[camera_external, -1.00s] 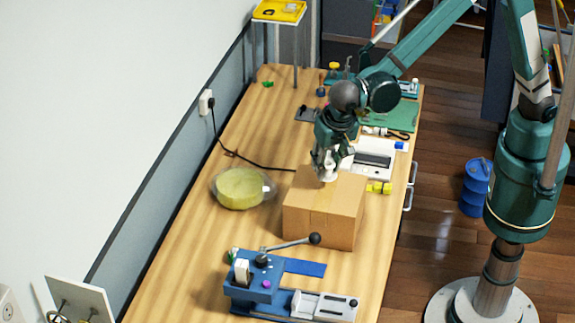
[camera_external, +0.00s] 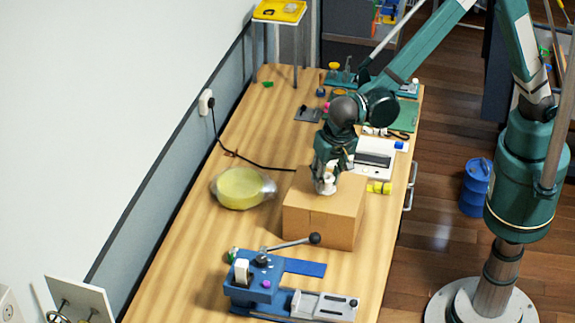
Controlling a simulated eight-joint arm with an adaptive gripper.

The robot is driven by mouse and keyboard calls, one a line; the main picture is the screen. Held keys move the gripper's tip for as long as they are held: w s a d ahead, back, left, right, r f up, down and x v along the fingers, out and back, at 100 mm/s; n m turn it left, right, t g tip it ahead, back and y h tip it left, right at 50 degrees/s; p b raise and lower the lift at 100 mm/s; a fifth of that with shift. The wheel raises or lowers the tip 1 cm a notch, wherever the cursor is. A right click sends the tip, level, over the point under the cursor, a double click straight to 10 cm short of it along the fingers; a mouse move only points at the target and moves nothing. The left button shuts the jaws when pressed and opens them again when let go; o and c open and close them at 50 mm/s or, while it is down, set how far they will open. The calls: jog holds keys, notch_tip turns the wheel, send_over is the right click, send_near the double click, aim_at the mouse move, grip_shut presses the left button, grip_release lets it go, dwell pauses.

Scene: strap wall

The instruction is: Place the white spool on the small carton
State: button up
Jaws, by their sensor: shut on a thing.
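The white spool (camera_external: 326,186) is at the top face of the small carton (camera_external: 322,223), near its back middle. My gripper (camera_external: 328,176) points down and is shut on the spool. The spool's lower end appears to meet the carton top, though I cannot tell for sure whether it bears on it. The fingers hide part of the spool. The carton is a closed brown box standing on the wooden workbench.
A blue lever tool (camera_external: 267,285) stands in front of the carton. A yellow round item in clear wrap (camera_external: 240,188) lies to its left. A white device (camera_external: 374,160) and a yellow cylinder (camera_external: 380,188) are behind and right. Bare bench (camera_external: 190,250) lies at left.

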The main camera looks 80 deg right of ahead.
jog(key=shift+f, duration=0.15)
jog(key=o, duration=0.9)
jog(key=shift+r, duration=0.25)
jog(key=v, duration=1.1)
jog(key=shift+r, duration=0.4)
jog(key=shift+d, duration=0.1)
